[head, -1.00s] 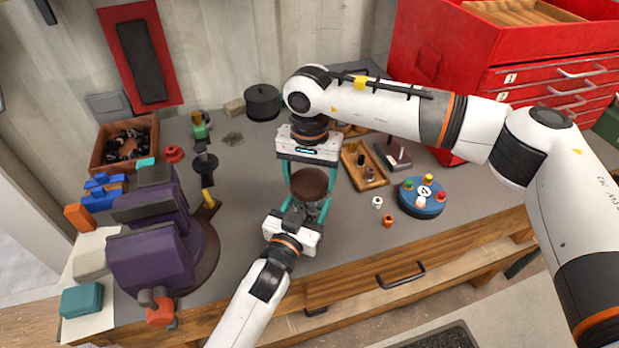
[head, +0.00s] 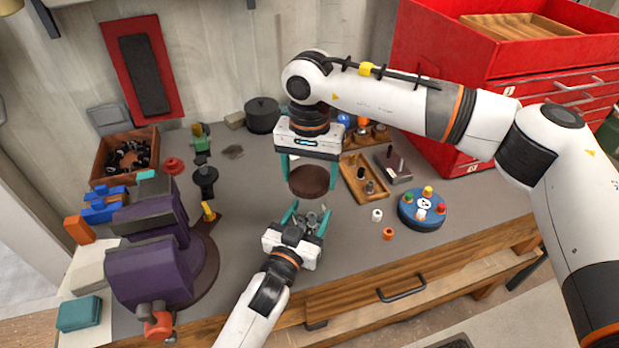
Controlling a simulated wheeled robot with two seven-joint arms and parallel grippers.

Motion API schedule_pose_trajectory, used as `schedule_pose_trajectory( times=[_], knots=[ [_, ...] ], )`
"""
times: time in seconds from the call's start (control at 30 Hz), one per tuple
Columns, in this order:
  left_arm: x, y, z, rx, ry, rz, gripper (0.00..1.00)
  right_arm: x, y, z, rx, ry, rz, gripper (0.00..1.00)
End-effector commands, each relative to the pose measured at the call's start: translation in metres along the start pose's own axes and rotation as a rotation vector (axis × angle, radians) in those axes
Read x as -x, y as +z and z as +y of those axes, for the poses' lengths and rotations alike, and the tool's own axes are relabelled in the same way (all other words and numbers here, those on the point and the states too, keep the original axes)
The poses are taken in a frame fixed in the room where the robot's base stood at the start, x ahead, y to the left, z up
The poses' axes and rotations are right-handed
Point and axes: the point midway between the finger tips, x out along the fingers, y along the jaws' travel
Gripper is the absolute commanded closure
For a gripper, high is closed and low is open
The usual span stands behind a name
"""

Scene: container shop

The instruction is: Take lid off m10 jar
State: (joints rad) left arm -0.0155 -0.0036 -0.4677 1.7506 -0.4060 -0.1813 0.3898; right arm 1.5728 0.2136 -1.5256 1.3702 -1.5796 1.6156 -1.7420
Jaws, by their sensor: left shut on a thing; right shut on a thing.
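A round brown lid (head: 309,181) is held between the teal fingers of my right gripper (head: 310,178), which comes down from above. The lid hangs above and behind the m10 jar, with a visible gap between them. The m10 jar (head: 309,217) stands on the workbench with its top open and grey metal pieces showing inside. My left gripper (head: 306,222) is shut around the jar from the front. The jar's lower part is hidden by my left gripper.
A purple vise (head: 150,262) stands at the left. A wooden tray (head: 352,183) and a round blue holder (head: 422,222) with coloured knobs lie to the right. A black pot (head: 262,116) is at the back. A red tool chest (head: 440,60) stands at the back right.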

Motion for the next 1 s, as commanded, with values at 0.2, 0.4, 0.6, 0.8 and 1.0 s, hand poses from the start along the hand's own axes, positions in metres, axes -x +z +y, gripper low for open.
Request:
schedule_pose_trajectory(
  times=[0.2, 0.4, 0.6, 0.8, 1.0],
  knots=[
    [0.000, 0.000, 0.000, 0.000, 0.000, 0.001, 0.17, -0.001, 0.000, 0.000, 0.000, 0.000, 0.000, 0.55],
    [0.000, 0.000, 0.000, 0.000, 0.000, 0.001, 0.13, -0.001, 0.000, 0.000, 0.000, 0.000, 0.000, 0.55],
    [0.006, -0.002, 0.000, 0.000, 0.000, 0.002, 0.13, -0.003, 0.000, 0.000, 0.000, 0.000, 0.001, 0.55],
    [0.041, -0.004, 0.000, 0.001, -0.001, 0.003, 0.13, -0.010, 0.000, 0.000, 0.000, 0.000, 0.001, 0.55],
    [0.084, -0.004, 0.000, 0.000, -0.001, 0.003, 0.13, -0.018, 0.000, 0.000, 0.000, 0.000, 0.000, 0.55]
  ],
)
